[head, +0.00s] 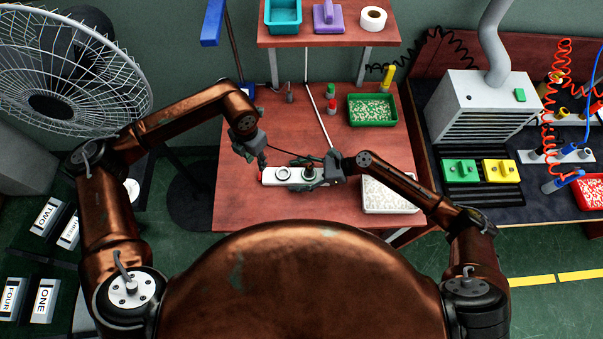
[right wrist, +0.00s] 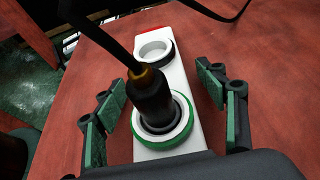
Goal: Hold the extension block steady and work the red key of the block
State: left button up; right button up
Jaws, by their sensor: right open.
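The white extension block (head: 284,174) lies on the red-brown table, long side left to right. Its red key (head: 262,177) is at its left end; a sliver of red (right wrist: 157,30) shows at the far end in the right wrist view. A black plug (right wrist: 152,98) with a cord sits in the green-ringed socket; the socket beyond it (right wrist: 154,50) is empty. My right gripper (head: 312,172) is open, its green-padded fingers (right wrist: 158,95) on either side of the block near the plug, with gaps visible. My left gripper (head: 262,162) points down just above the red key; its jaw opening is unclear.
A white tray (head: 372,207) stands right of the block, partly behind my right arm. A green tray (head: 350,111) of pale pieces is at the table's back right. Small red and green items (head: 331,98) stand behind. The table left of the block is clear.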

jog(key=shift+c, duration=0.7)
jog(key=c, duration=1.5)
pick_arm(q)
jog(key=shift+c, duration=0.4)
grip_shut()
dwell(1.3)
